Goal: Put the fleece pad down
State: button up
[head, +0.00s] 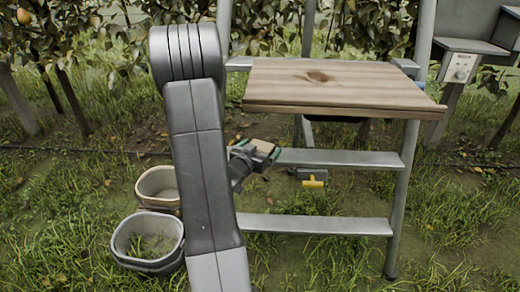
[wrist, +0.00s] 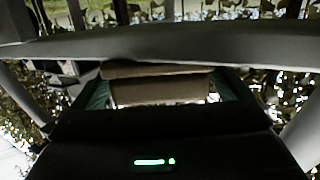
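My gripper (head: 262,152) is in front of the ladder-like stand, below the left part of the wooden board and near the middle rung. It has a tan, flat piece between its green-edged fingers, which looks like the fleece pad (head: 264,145). In the wrist view the tan pad (wrist: 160,90) spans the gap between the two teal fingers of my gripper (wrist: 165,95). A second tan strip shows just behind it; I cannot tell whether it is part of the pad. My arm hides part of the head view left of the gripper.
The wooden board (head: 345,88) is bare except for a dark knot. Metal rungs (head: 315,225) cross below it. A beige bin (head: 143,190) and a grey-white bin (head: 122,255) stand on the grass at left. A yellow-handled tool (head: 314,183) lies beyond the rungs. A grey dial box (head: 460,67) stands at right.

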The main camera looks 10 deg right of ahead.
jog(key=shift+r, duration=0.15)
jog(key=shift+s+a+r, duration=0.1)
jog(key=shift+a+r, duration=0.05)
jog(key=p+v, duration=0.2)
jog(key=v, duration=0.9)
jog(key=shift+s, duration=0.35)
jog(key=shift+w+a, duration=0.1)
jog(key=b+x, duration=0.2)
jog(key=x, duration=0.9)
jog(key=shift+w+d+f, duration=0.2)
jog(key=shift+w+d, duration=0.05)
jog(key=shift+w, duration=0.05)
jog(key=shift+w+r, duration=0.1)
jog(key=shift+r, duration=0.05)
jog(key=shift+r+p, duration=0.65)
jog(key=shift+r, duration=0.35)
jog(key=shift+f, duration=0.1)
